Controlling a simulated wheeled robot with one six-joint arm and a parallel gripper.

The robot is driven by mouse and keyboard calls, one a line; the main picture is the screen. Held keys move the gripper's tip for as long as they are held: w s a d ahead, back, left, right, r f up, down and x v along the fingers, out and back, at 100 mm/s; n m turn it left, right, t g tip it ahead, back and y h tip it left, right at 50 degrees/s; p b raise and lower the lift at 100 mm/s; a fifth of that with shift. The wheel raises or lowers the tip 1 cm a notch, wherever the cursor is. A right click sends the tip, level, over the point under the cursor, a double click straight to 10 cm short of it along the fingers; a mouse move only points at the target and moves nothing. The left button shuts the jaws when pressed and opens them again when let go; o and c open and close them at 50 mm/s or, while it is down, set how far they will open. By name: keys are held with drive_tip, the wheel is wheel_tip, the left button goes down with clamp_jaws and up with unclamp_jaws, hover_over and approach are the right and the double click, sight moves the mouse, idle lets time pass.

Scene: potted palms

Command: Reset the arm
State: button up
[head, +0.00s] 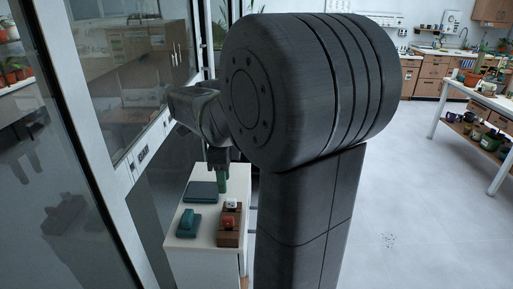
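My arm fills the middle of the head view and hides much of what lies behind it. My gripper (219,163) hangs pointing down over a white cabinet (203,257) at the lower left. A small green upright piece (223,182) shows right below the fingers. I cannot tell whether the fingers hold it or it stands apart from them. The fingers are too small and dark to show whether they are open or shut.
A dark flat tray (200,191), a teal object (187,223) and a brown block (230,238) with red and white parts lie on the cabinet. A glass door frame (118,172) stands close on the left. A white table (487,96) with pots is at right; floor between is clear.

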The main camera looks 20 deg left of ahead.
sight(227, 217)
drive_tip(key=shift+f, duration=0.1)
wheel_tip(227, 217, down, 14)
drive_tip(key=shift+r, duration=0.1)
drive_tip(key=shift+r+p, duration=0.4)
